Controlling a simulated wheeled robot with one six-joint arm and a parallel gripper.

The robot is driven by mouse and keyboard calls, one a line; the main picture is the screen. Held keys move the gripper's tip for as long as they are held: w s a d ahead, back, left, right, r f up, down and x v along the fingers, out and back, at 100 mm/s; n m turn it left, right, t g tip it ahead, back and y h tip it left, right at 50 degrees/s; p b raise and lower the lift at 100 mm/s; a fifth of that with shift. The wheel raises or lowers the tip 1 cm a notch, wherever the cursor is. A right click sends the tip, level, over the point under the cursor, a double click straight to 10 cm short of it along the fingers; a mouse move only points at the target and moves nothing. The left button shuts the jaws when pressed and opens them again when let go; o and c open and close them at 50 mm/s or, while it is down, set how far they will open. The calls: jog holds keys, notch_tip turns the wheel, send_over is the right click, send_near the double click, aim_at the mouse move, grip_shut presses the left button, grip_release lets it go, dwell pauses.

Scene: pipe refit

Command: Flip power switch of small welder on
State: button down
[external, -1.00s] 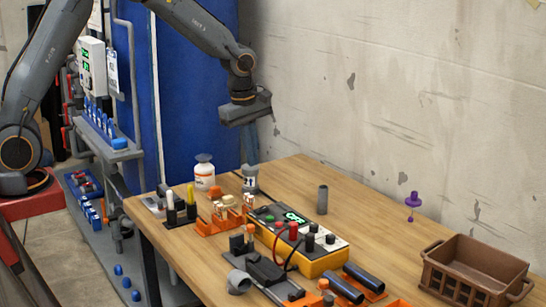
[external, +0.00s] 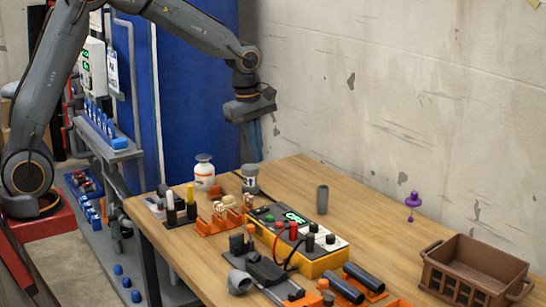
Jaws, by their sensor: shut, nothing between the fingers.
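The small welder (external: 322,265) is a yellow-orange box with a dark and light top panel, standing on the wooden table. Its top carries a lit green display (external: 294,217), a green button, and red and black knobs or plugs with cables. I cannot tell which part is the power switch, or its position, at this size. My gripper (external: 257,158) is shut and empty, with bluish fingers pointing down. It hangs in the air in front of the blue panel and wall, above the table's back left edge, up and left of the welder and apart from it.
The table (external: 374,238) holds a white bottle (external: 204,172), a grey-lidded jar (external: 250,179), an upright grey pipe (external: 322,199), orange holders, dark pipes (external: 362,279) and a brown crate (external: 474,274). A purple pin-like object (external: 412,201) stands near the wall.

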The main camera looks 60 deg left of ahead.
jog(key=shift+r, duration=0.1)
dwell(0.3)
jog(key=p, duration=0.3)
send_near(264, 208)
jog(key=f, duration=0.5)
jog(key=shift+w+a, duration=0.1)
jog(key=shift+w, duration=0.3)
jog(key=shift+w+f, duration=0.15)
jog(key=shift+f, duration=0.55)
jog(key=shift+w+f, duration=0.15)
jog(key=shift+f, duration=0.15)
jog(key=shift+s, duration=0.2)
